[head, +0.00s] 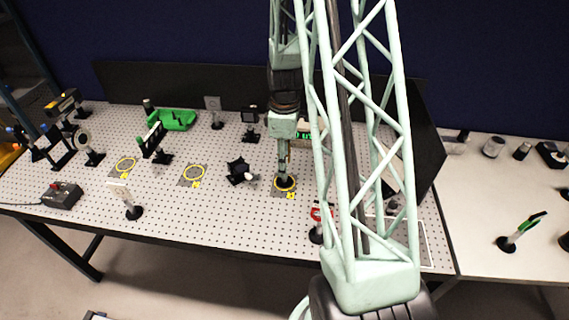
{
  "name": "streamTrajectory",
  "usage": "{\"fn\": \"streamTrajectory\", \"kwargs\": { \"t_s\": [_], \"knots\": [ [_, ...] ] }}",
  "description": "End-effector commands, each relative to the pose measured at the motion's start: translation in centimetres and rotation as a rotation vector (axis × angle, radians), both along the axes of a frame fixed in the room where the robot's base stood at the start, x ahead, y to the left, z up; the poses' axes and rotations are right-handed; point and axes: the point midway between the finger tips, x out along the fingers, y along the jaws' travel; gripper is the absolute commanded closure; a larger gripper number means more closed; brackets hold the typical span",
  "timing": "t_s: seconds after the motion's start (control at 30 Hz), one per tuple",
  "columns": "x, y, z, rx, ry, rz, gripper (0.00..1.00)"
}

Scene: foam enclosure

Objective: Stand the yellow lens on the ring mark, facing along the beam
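My gripper (284,165) points down at the right-middle of the perforated board, directly over a ring mark (291,195), a yellow ring on a grey patch with a yellow tag. A round black base (285,184) sits inside that ring under my gripper. My gripper hides whatever stands on this base, so I cannot make out a yellow lens or its facing. I cannot tell whether the fingers are open or shut. Two more ring marks, one in the middle (194,183) and one at the left (125,173), look empty.
A black mount (240,172) stands just left of my gripper. A red-topped piece (318,234) stands close at the front right, partly behind my arm. A white card on a stand (122,192), a control box (62,196) and a green bin (174,119) are further left.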

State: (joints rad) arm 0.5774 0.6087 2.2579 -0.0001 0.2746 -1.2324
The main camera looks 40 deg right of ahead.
Motion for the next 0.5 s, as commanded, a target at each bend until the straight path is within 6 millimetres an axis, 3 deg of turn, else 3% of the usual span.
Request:
{"fn": "streamTrajectory", "kwargs": {
  "t_s": [0.27, 0.3, 0.43, 0.5],
  "knots": [
    [0.01, 0.0, -0.32, 0.0, 0.0, 0.0, 0.79],
    [-0.01, 0.01, -0.32, 0.0, 0.0, 0.0, 0.62],
    [-0.01, 0.01, -0.26, 0.0, 0.0, 0.0, 0.5],
    [-0.01, 0.01, -0.26, 0.0, 0.0, 0.0, 0.5]
  ]
}}
